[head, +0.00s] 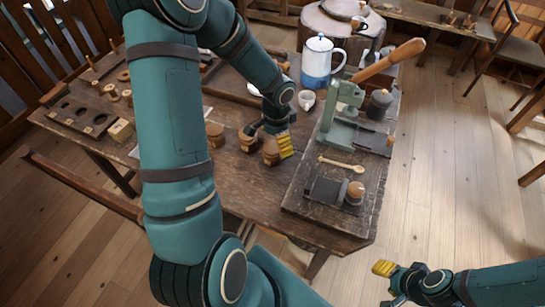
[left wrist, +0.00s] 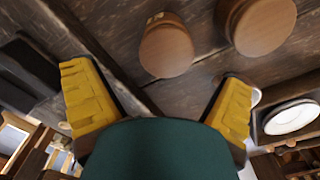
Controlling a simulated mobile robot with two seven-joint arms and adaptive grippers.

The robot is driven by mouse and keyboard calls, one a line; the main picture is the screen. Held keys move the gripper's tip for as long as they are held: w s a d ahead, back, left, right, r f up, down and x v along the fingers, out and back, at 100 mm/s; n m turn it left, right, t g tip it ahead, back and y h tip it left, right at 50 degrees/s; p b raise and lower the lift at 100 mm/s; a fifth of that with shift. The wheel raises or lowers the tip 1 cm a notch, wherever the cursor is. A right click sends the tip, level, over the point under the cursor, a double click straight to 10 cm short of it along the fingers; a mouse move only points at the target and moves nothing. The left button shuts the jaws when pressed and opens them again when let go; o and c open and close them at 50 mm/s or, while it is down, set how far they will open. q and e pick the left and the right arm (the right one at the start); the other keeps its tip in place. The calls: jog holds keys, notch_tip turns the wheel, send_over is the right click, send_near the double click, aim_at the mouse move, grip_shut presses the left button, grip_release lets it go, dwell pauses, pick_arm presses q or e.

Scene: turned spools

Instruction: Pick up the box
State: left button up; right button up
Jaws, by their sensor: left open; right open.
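Several small round wooden boxes with paler labels stand on the dark wooden table: one (head: 271,153) right beside my left gripper, one (head: 249,141) just left of it, and one (head: 215,135) further left. I cannot tell which is the task's box. My left gripper (head: 286,145) is open, its yellow fingers close to the nearest box. In the left wrist view, that open gripper (left wrist: 160,103) has nothing between its fingers; two round brown tops, one (left wrist: 166,50) nearer and one (left wrist: 262,24) to its right, lie beyond. My right gripper (head: 384,268) is open and empty over the floor.
A blue-white pot (head: 318,63) and white cup (head: 306,100) stand behind. A holed rack (head: 80,117) lies at left.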

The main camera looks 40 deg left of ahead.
aim_at(273, 146)
pick_arm(q)
jog(key=f, duration=0.2)
jog(key=f+b, duration=0.2)
jog(key=f, duration=0.1)
jog(key=shift+s+a+f, duration=0.15)
jog(key=shift+a+f, duration=0.2)
jog(key=shift+a, duration=0.05)
jog(key=shift+r, duration=0.1)
jog(key=c, duration=1.3)
